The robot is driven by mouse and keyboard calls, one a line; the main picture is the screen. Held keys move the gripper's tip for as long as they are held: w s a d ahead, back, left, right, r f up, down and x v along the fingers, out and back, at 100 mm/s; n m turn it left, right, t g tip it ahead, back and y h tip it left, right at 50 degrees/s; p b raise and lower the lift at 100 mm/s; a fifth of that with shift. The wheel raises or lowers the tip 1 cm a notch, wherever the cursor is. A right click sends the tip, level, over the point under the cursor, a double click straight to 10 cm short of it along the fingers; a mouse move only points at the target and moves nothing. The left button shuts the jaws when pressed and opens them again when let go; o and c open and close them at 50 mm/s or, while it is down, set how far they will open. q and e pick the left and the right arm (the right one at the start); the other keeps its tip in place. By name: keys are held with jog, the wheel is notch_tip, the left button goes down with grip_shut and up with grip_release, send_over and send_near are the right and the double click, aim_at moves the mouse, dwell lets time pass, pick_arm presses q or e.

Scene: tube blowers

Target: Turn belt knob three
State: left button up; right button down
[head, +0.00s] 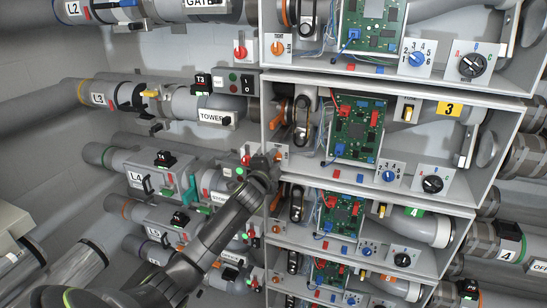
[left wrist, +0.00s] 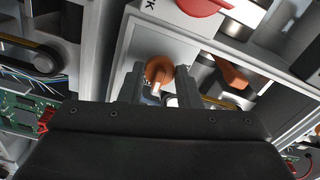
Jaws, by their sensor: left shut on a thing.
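The orange belt knob (head: 278,156) sits on a small white plate at the lower left of the bay marked with a yellow 3 label (head: 449,109). In the left wrist view the orange knob (left wrist: 159,70) stands between my two fingers, its round top showing above them. My left gripper (head: 267,164) reaches up from the lower left to this plate, and its fingers (left wrist: 158,88) are shut on the knob. The gripper hides part of the plate in the head view. My right gripper is not in view.
A red knob (left wrist: 198,4) is just beyond the plate in the left wrist view. An orange lever (left wrist: 232,72) is close to the right finger. Bay 3 also holds a green circuit board (head: 357,132) and a black dial (head: 432,184). Grey pipes (head: 150,165) fill the left side.

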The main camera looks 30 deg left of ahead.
pick_arm(q)
jog(key=shift+m, duration=0.4)
jog(key=o, duration=0.7)
jog(key=shift+s+d+f, duration=0.1)
jog(key=shift+s+d, duration=0.05)
jog(key=shift+s, duration=0.45)
jog(key=b+v, duration=0.4)
jog(key=v, duration=1.2)
